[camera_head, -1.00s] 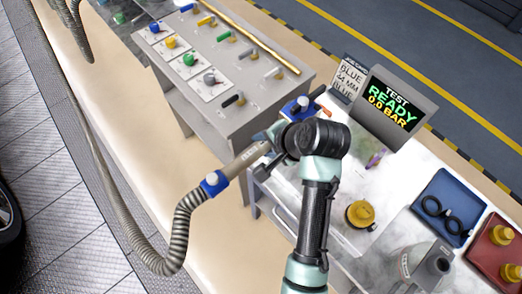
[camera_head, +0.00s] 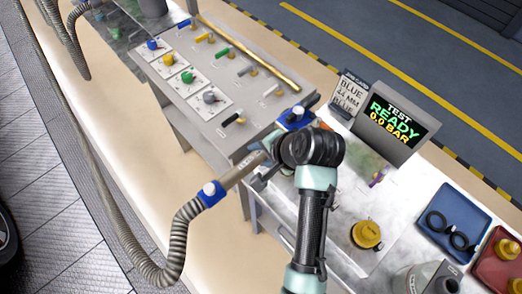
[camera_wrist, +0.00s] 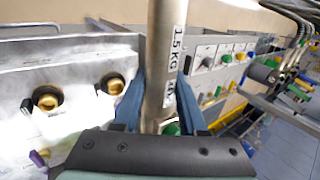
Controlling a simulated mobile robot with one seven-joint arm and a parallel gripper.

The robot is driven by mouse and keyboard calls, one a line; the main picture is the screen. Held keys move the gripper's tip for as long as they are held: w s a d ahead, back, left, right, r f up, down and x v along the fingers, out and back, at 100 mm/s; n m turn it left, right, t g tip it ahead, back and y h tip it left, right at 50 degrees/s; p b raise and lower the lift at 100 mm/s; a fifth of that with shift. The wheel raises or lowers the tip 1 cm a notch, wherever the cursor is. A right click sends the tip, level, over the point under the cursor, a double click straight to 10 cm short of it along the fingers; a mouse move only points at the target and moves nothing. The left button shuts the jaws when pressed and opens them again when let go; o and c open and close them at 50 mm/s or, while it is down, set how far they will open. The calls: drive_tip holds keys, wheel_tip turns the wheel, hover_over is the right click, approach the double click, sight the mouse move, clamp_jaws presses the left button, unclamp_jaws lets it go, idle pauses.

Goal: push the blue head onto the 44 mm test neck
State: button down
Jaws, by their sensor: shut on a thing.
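My gripper (camera_wrist: 160,100) is shut on the grey metal tube (camera_wrist: 165,60) of the hose tool, between its two blue fingers. In the head view the tube (camera_head: 242,170) slopes up to the right, with the ribbed hose at its lower end. The blue head (camera_head: 297,117) with a white spot shows just beyond my wrist, at the upper end of the tube. Two brass necks in black rings, a left one (camera_wrist: 47,97) and a right one (camera_wrist: 113,84), show in the wrist view; I cannot tell which is 44 mm. Whether the blue head touches a neck is hidden.
A test screen (camera_head: 395,115) reads READY, 0.0 BAR, beside a card (camera_head: 348,94) reading BLUE 44 MM BLUE. A yellow fitting (camera_head: 366,234) stands on the bench. A blue tray (camera_head: 452,222) holds black rings. A grey panel (camera_head: 215,85) carries coloured knobs and levers.

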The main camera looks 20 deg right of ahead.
drive_tip(key=shift+r, duration=0.1)
drive_tip(key=shift+f+b, duration=1.55)
drive_tip(key=shift+f, duration=1.45)
drive_tip(key=shift+p, duration=1)
drive_tip(key=shift+f+b, duration=1.05)
drive_tip(key=shift+f, duration=0.9)
idle(0.4)
drive_tip(key=shift+c, duration=1.9)
unclamp_jaws()
drive_tip(key=b+v, duration=0.1)
drive_tip(key=v, duration=1.2)
drive_tip(key=shift+b, duration=0.3)
